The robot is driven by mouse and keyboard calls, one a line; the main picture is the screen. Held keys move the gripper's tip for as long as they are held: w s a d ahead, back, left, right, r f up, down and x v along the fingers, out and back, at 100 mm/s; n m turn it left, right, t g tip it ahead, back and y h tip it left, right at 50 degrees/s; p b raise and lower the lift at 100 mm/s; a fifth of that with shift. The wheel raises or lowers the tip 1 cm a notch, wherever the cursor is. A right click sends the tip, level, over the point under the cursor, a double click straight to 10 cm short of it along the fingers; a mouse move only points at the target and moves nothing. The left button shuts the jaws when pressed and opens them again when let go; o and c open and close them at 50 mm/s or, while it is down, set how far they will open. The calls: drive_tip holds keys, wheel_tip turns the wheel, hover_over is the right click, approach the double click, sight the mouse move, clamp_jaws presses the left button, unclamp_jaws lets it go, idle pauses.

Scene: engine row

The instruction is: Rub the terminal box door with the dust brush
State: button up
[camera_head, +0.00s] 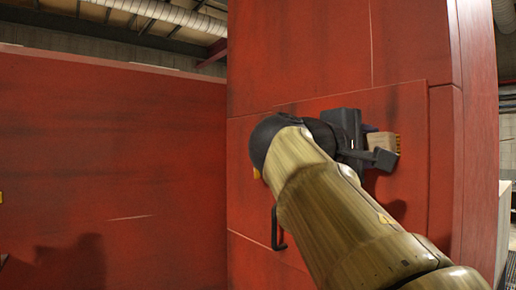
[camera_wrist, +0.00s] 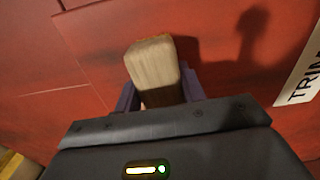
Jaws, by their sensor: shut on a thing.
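The dust brush (camera_wrist: 155,65) shows in the wrist view as a pale block with a darker part below it. My gripper (camera_wrist: 160,95) is shut on it, with a purple finger on each side. In the head view the brush (camera_head: 381,141) shows beside my gripper (camera_head: 372,143), close in front of a red panel. That panel looks like the terminal box door (camera_head: 410,190), a red surface with seams around it. I cannot tell whether the brush touches it. My arm hides part of the door's lower area.
A black handle (camera_head: 277,230) sticks out at the lower left of the red panel. A wide red wall (camera_head: 110,150) stands to the left. In the wrist view a white label with dark letters (camera_wrist: 302,80) is at the right, and a yellow thing (camera_wrist: 15,168) at the lower left.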

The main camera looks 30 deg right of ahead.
drive_tip(key=shift+r+p, duration=0.5)
drive_tip(key=shift+r, duration=0.25)
drive_tip(key=shift+w, duration=0.1)
drive_tip(key=shift+w+a+f, duration=0.1)
drive_tip(key=shift+w+a, duration=0.05)
drive_tip(key=shift+w, duration=1.7)
drive_tip(key=shift+w+a+p, duration=0.15)
drive_tip(key=shift+w+p, duration=0.25)
drive_tip(key=shift+w, duration=1.5)
drive_tip(key=shift+w+a+p, duration=0.15)
drive_tip(key=shift+w+p, duration=0.35)
drive_tip(key=shift+w, duration=1.4)
